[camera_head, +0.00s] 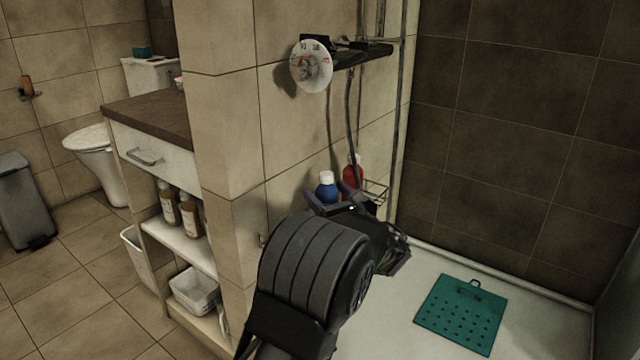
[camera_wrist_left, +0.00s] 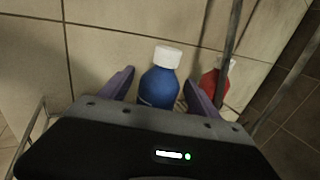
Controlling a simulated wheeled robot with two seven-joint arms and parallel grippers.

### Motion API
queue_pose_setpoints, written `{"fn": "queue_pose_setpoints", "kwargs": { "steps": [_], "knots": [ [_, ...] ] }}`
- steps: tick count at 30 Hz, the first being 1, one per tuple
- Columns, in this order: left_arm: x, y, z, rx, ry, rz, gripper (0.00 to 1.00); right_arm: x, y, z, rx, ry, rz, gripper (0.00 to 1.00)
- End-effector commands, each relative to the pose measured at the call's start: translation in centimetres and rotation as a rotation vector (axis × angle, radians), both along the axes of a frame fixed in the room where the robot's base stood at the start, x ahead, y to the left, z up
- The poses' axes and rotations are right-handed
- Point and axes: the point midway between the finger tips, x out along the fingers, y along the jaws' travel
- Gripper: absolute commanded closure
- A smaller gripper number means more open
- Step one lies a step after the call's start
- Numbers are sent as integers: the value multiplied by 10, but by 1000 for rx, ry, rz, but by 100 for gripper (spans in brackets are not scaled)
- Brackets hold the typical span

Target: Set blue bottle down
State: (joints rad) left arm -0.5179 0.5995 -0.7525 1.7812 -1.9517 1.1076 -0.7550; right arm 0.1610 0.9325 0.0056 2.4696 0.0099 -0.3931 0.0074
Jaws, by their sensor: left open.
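The blue bottle (camera_head: 327,187) with a white cap stands upright by the tiled wall, at the wire shelf (camera_head: 376,190). It also shows in the left wrist view (camera_wrist_left: 159,84), between the two purple fingers and apart from both. My left gripper (camera_head: 331,197) is open around the blue bottle; it also shows in the left wrist view (camera_wrist_left: 160,92). The bottle's base is hidden behind the gripper body. My right gripper is not in view.
A red bottle (camera_head: 352,172) stands just right of the blue one, also seen in the left wrist view (camera_wrist_left: 211,86). A shower hose (camera_head: 348,120) hangs close behind. A green mat (camera_head: 461,314) lies on the white shower floor. The tiled wall is close on the left.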

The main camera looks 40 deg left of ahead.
Motion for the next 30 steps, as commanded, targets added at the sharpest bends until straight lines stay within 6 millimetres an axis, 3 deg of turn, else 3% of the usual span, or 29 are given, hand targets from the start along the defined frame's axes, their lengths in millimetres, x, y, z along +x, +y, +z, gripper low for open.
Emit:
{"fn": "queue_pose_setpoints", "kwargs": {
  "steps": [6,12,30],
  "knots": [
    [-20,-43,3,-1,2,-3,29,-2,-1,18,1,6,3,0],
    [-33,-69,1,0,1,-1,29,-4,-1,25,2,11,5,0],
    [-37,-75,0,0,0,1,29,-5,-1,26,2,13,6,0]
  ]
}}
